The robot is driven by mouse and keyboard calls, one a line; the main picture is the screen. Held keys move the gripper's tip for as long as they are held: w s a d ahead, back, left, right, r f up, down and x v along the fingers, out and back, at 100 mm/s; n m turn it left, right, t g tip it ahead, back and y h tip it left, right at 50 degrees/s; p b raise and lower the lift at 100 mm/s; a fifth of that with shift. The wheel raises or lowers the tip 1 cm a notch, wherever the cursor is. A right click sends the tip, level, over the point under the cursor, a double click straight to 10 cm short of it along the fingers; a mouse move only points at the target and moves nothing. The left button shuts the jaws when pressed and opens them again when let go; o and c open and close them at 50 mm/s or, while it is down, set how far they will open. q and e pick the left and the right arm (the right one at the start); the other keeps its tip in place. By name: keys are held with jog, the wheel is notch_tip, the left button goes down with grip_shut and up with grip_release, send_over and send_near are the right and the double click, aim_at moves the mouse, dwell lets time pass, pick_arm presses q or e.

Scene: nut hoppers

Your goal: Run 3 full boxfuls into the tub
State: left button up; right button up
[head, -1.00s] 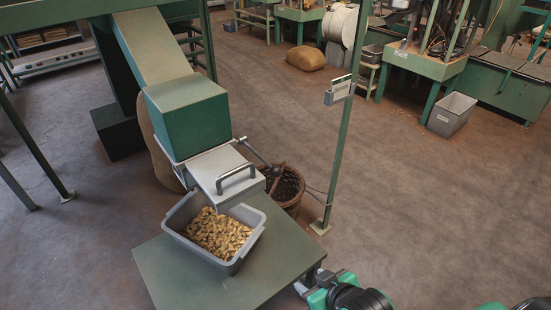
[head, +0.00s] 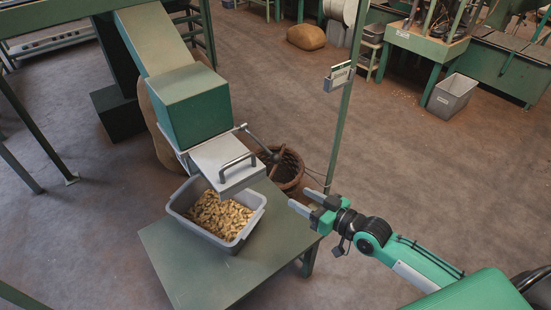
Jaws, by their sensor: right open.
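A grey tub (head: 178,208) stands on a green table (head: 222,268), with a layer of tan nuts (head: 220,213) in it. Above its far edge is a pale metal box (head: 222,160) with a bar handle (head: 238,167) on its front. It sits under a green hopper (head: 195,112) fed by a sloping chute (head: 152,40). A lever (head: 258,142) sticks out to the right of the box. My right gripper (head: 299,197) is open and empty, over the table's right edge, right of the tub and touching neither tub nor lever. My left gripper is out of view.
A wicker basket (head: 287,172) stands on the floor behind the table. A green post (head: 345,110) carrying a small card holder (head: 339,76) rises just beyond my right gripper. Another grey bin (head: 452,96) is far right. The floor between is clear.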

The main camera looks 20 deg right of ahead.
aim_at(275, 157)
jog(key=w+d+r+t, duration=0.2)
jog(key=w+d+r, duration=0.1)
jog(key=shift+m, duration=0.4)
jog(key=x, duration=1.3)
jog(key=shift+a+f+p, duration=0.15)
jog(key=shift+a+p, duration=0.15)
jog(key=shift+p, duration=0.05)
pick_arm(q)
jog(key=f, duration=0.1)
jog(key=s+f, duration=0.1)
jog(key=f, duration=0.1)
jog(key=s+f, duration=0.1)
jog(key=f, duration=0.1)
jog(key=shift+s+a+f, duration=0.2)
pick_arm(e)
grip_shut()
